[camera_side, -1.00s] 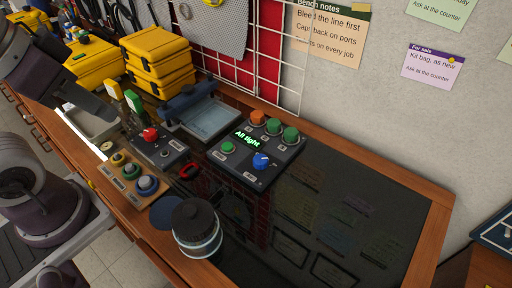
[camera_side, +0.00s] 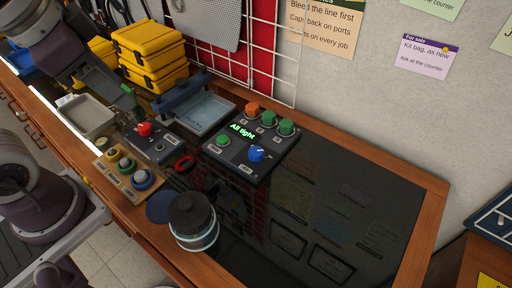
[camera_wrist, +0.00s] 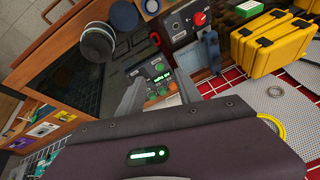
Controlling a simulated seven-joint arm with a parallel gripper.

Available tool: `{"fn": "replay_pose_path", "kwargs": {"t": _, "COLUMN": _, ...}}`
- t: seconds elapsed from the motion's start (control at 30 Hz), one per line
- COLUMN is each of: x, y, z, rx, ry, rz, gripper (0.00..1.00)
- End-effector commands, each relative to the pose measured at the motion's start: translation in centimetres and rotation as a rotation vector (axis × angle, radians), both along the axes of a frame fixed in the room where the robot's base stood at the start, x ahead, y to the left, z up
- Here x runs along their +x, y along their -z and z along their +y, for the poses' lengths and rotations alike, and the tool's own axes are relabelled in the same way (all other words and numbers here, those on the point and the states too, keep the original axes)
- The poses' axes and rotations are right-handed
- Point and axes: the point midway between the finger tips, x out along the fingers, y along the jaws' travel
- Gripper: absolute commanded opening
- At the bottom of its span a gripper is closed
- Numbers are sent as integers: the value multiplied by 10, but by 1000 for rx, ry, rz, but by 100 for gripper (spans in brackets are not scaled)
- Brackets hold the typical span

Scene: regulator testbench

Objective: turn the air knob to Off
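A dark panel (camera_side: 268,172) on the bench has a lit display reading "All tight", a blue knob (camera_side: 256,153) with a white mark, a green button (camera_side: 223,141), and an orange and two green caps along its back. A grey box to its left carries a red knob (camera_side: 144,129), which also shows in the wrist view (camera_wrist: 199,18). The knob labels are too small to read, so I cannot tell which is the air knob. My gripper (camera_wrist: 160,80) is open and empty, its fingers framing the panel in the wrist view. In the side view my arm hangs left of the red knob, apart from the panel.
A black-lidded jar (camera_side: 193,222) stands in front. A wooden block (camera_side: 127,176) with several coloured buttons is at left. A red clip (camera_side: 184,163) lies between box and panel. The dark mat at right is clear.

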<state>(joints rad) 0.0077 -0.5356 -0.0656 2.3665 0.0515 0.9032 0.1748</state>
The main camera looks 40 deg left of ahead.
Motion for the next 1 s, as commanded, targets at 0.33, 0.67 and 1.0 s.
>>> {"fn": "replay_pose_path", "kwargs": {"t": 0.33, "x": 162, "y": 94, "z": -82, "rx": 294, "ry": 1093, "rz": 330, "gripper": 56}}
{"fn": "replay_pose_path", "kwargs": {"t": 0.67, "x": 196, "y": 172, "z": -124, "rx": 269, "ry": 1483, "rz": 366, "gripper": 56}}
{"fn": "replay_pose_path", "kwargs": {"t": 1.0, "x": 196, "y": 228, "z": -123, "rx": 271, "ry": 1478, "rz": 365, "gripper": 56}}
